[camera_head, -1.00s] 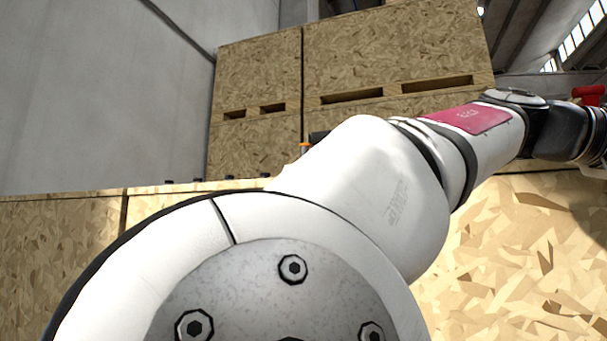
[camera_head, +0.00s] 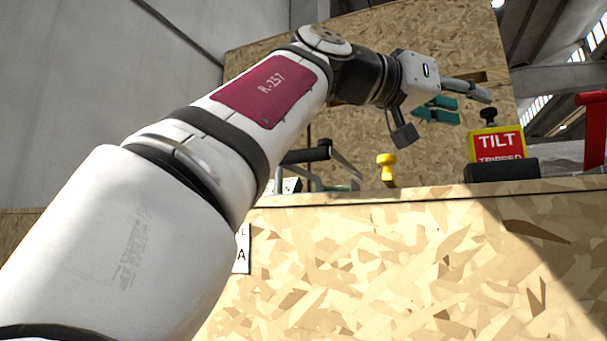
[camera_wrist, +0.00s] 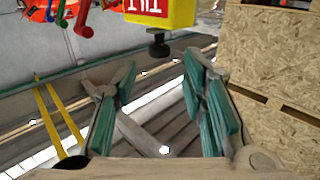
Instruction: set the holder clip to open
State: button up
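My gripper (camera_head: 456,110) is raised above the bench in the head view, with teal finger pads. In the wrist view its two fingers (camera_wrist: 159,75) are spread wide with nothing between them. I cannot make out the holder clip for certain in either view. A black-handled lever (camera_head: 305,155) stands on the bench, partly hidden behind my arm. A yellow knob (camera_head: 387,168) stands upright to its right, below my gripper and apart from it.
A red and yellow box marked TILT TRIPPED (camera_head: 497,147) stands on the bench at right, shown upside down in the wrist view (camera_wrist: 160,12). A red handle (camera_head: 591,130) is at the far right. Chipboard crates (camera_head: 270,75) stand behind.

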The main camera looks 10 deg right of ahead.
aim_at(488, 109)
jog(key=d, duration=0.4)
jog(key=w+d, duration=0.1)
jog(key=d, duration=0.1)
jog(key=shift+w+d, duration=0.1)
jog(key=shift+d, duration=0.15)
grip_shut()
